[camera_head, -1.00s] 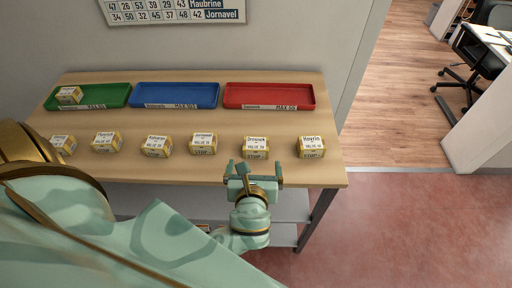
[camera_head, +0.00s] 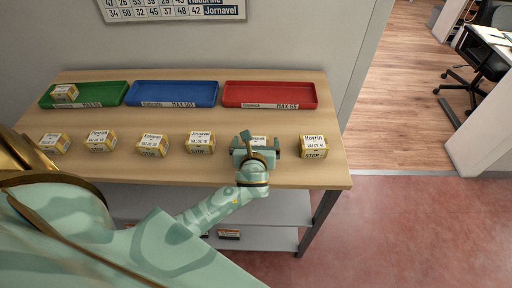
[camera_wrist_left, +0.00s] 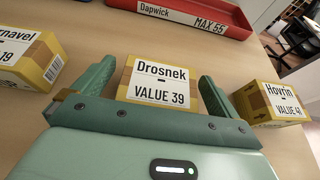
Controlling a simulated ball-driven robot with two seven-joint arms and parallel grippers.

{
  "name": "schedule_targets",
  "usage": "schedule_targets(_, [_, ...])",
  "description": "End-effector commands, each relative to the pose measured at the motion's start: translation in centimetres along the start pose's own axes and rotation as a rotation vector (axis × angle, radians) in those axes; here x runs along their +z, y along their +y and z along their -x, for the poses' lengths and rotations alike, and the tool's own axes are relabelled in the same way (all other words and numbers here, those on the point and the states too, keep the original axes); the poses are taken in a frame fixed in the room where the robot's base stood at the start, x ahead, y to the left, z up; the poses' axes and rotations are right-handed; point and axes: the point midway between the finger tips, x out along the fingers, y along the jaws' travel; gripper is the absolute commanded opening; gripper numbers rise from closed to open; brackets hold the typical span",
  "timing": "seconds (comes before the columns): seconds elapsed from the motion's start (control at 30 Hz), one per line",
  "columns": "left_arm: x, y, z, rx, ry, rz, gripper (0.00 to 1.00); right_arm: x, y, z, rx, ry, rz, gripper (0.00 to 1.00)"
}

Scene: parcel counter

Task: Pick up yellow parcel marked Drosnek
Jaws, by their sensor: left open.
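The yellow parcel marked Drosnek (camera_wrist_left: 160,80) sits on the counter in the left wrist view, with "VALUE 39" on its white label. In the head view only a strip of the Drosnek parcel (camera_head: 259,140) shows, since my gripper covers the rest. My left gripper (camera_head: 256,149) is open over the near side of the parcel. In the left wrist view the fingers of my left gripper (camera_wrist_left: 155,90) stand one on each side of the parcel, with a small gap at the right. My right gripper is not in view.
The Hovrin parcel (camera_head: 313,146) stands right of the gripper and the Jornavel parcel (camera_head: 200,142) left. More yellow parcels continue leftward. Green (camera_head: 108,88), blue (camera_head: 175,87) and red (camera_head: 270,88) trays line the back; one parcel (camera_head: 65,93) lies in the green tray.

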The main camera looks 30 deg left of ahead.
Motion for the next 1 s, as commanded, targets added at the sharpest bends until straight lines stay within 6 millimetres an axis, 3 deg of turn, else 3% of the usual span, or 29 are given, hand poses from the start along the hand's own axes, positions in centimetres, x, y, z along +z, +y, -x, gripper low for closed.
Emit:
schedule_targets(0.13, [0.1, 0.0, 0.1, 0.0, 0.0, 0.0, 0.95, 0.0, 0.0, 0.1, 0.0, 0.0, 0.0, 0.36])
schedule_targets(0.3, [0.1, 0.0, 0.1, 0.0, 0.0, 0.0, 0.48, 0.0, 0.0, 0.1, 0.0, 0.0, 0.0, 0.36])
schedule_targets(0.33, [0.0, 0.0, 0.1, 0.0, 0.0, 0.0, 0.46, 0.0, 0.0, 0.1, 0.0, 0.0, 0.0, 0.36])
schedule_targets(0.67, [0.4, 0.0, 0.2, 0.0, -0.001, 0.0, 0.46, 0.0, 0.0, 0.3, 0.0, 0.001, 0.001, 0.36])
schedule_targets(0.87, [2.9, 0.0, 1.2, -0.002, -0.004, 0.003, 0.46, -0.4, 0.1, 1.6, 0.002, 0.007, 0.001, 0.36])
schedule_targets(1.0, [5.1, 1.3, 3.8, -0.002, -0.003, 0.002, 0.46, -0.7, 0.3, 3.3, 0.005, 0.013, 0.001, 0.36])
